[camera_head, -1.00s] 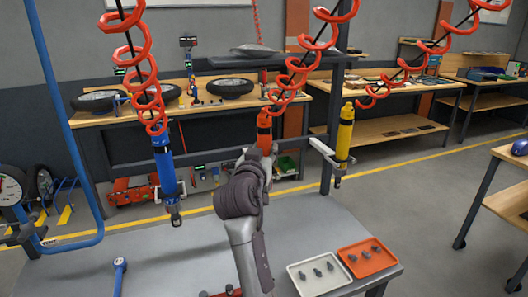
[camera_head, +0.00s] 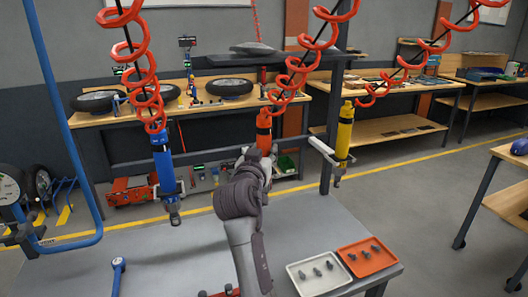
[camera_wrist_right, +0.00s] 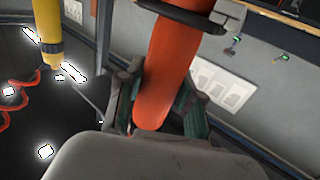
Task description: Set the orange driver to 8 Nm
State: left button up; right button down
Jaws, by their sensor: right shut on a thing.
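The orange driver (camera_head: 264,128) hangs upright from a red coiled hose in the middle of the head view, between a blue driver (camera_head: 164,172) and a yellow driver (camera_head: 344,132). My right arm reaches up to it and hides its lower part. In the right wrist view my right gripper (camera_wrist_right: 158,112) is shut around the orange driver (camera_wrist_right: 172,65), with a finger on each side of the body. The driver's torque scale and any number on it cannot be made out. My left gripper is not in view.
A blue tube frame (camera_head: 53,85) stands at left. The table's middle left is clear.

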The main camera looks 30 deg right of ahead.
aim_at(263, 114)
jog(key=c, duration=0.7)
grip_release()
jog(key=shift+s, duration=0.1)
notch_tip(263, 114, up, 10)
jog(key=shift+r, duration=0.1)
